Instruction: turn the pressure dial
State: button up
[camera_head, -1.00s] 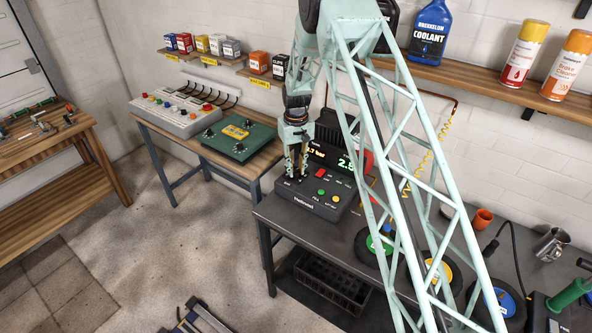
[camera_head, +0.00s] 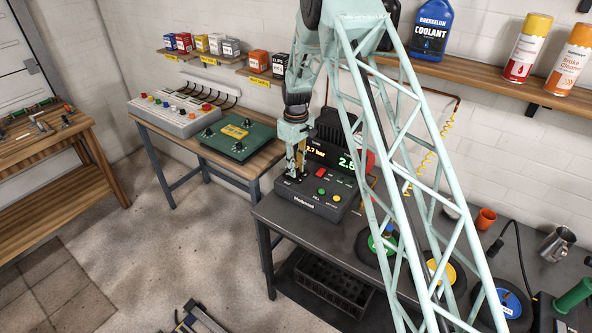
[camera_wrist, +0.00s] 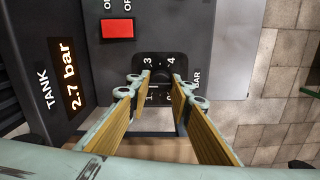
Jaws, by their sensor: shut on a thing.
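The pressure dial (camera_wrist: 161,73) is a dark round knob on the grey control unit (camera_wrist: 226,45), with white numbers around it. My gripper (camera_wrist: 161,84) has a fingertip on either side of the dial and is shut on it. The fingers partly cover the dial and its scale. In the head view, my gripper (camera_head: 292,176) points down at the left end of the control unit (camera_head: 333,199), where it hides the dial. The orange tank readout (camera_wrist: 69,76) shows 2.7 bar. A green readout (camera_head: 347,163) appears to show 2.5.
A red button (camera_wrist: 117,29) sits close to the dial, and green and yellow buttons are farther along the panel. A wooden bench with other control boxes stands to the left.

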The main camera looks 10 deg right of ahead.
dwell(0.4)
jog(key=o, duration=0.8)
jog(key=shift+o, duration=0.2)
jog(key=shift+r, duration=0.1)
notch_tip(320, 180, up, 12)
dwell(0.6)
